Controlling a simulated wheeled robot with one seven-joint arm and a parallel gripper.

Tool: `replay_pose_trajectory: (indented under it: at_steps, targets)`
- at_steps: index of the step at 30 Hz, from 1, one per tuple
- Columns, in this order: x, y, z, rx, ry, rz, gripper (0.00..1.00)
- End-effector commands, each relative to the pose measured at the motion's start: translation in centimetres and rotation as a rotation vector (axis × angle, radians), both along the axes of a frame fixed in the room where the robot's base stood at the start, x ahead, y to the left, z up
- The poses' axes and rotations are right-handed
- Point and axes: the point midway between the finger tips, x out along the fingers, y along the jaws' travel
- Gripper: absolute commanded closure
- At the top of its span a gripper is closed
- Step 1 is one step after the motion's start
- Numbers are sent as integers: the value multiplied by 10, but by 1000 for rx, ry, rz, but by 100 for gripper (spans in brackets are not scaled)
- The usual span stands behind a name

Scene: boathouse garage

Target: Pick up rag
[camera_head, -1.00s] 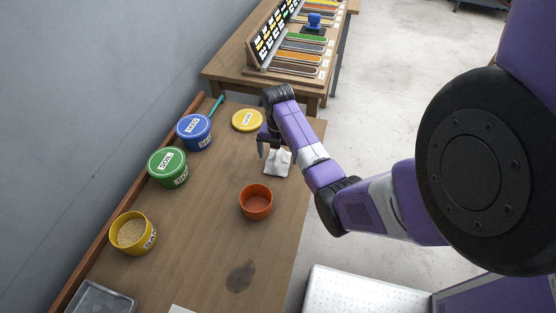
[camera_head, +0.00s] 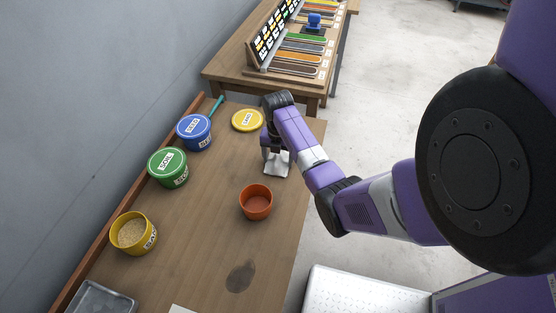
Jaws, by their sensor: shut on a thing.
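The white rag (camera_head: 279,168) lies crumpled on the wooden table, near its right edge and behind the orange bowl. My gripper (camera_head: 274,157) points down over the rag and is shut on it. The gripper and wrist hide the upper part of the rag. The rag still appears to be at table height.
The empty orange bowl (camera_head: 256,202) stands in front of the rag. A yellow lid (camera_head: 247,120) lies behind and left. A blue tub (camera_head: 194,132), a green tub (camera_head: 168,167) and an open yellow tub (camera_head: 134,233) line the left side. The table's middle (camera_head: 205,215) is clear.

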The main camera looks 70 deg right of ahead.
Motion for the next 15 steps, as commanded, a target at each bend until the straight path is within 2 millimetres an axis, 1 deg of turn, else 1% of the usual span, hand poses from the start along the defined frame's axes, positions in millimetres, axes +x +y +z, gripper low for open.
replay_pose_trajectory:
  at_steps: [5, 8, 11, 15]
  targets:
    - [1, -1, 6, -2, -1, 0, 68]
    - [1, -1, 17, -3, -2, 0, 68]
    - [1, -1, 33, -4, -3, 1, 68]
    - [2, -1, 68, -6, -4, 1, 68]
